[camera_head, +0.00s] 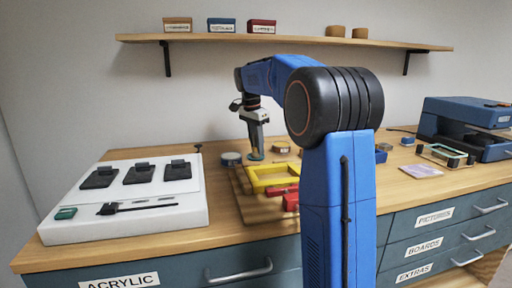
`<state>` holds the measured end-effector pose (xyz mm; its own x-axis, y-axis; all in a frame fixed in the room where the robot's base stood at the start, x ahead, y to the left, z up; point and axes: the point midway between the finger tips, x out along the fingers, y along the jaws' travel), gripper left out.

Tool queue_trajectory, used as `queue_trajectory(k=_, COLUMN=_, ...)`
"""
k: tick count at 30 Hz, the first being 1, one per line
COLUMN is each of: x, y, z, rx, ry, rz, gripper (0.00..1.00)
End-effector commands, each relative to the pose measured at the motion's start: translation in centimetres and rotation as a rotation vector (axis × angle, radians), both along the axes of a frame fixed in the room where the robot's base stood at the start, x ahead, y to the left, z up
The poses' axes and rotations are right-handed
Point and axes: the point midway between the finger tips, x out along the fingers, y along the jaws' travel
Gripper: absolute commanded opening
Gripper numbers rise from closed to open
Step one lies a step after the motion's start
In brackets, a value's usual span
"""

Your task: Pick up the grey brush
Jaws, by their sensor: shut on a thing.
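My gripper (256,148) points down over the back of the table, near the left edge of the wooden board. It is shut on a small grey thing with a teal lower end (256,156). The fingers hide most of this thing, so I cannot tell whether it is the grey brush. I also cannot tell whether its lower end touches the surface. A dark brush-like tool (112,208) with a long thin handle lies on the white panel at the left, apart from my gripper.
The white panel (190,215) also carries three black blocks (138,174) and a green block (65,213). A dark tape roll (231,158) is left of my gripper. A yellow frame (270,178) and red pieces (290,200) are on the wooden board (252,210). A blue machine (465,122) stands right.

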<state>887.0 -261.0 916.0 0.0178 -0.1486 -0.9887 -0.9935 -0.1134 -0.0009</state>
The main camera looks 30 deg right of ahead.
Motion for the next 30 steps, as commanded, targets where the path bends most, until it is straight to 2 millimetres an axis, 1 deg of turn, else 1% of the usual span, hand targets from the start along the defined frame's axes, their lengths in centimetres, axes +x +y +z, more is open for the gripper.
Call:
queue_trajectory(k=5, x=0.0, y=0.0, z=0.4, rx=0.0, ry=0.0, rz=0.0, gripper=0.01)
queue_trajectory(k=8, x=0.1, y=0.0, z=1.4, rx=-0.001, ry=-0.002, rz=0.0, gripper=0.01)
queue_trajectory(k=15, x=0.1, y=0.0, z=5.7, rx=-0.001, ry=-0.002, rz=-0.001, gripper=0.01)
queue_trajectory(k=21, x=0.1, y=0.0, z=8.7, rx=0.0, ry=0.0, rz=-0.001, gripper=0.01)
queue_trajectory(k=25, x=0.1, y=0.0, z=9.7, rx=0.0, ry=0.001, rz=-0.001, gripper=0.01)
queue_trajectory(k=30, x=0.0, y=0.0, z=10.1, rx=0.0, ry=0.001, rz=-0.001, gripper=0.01)
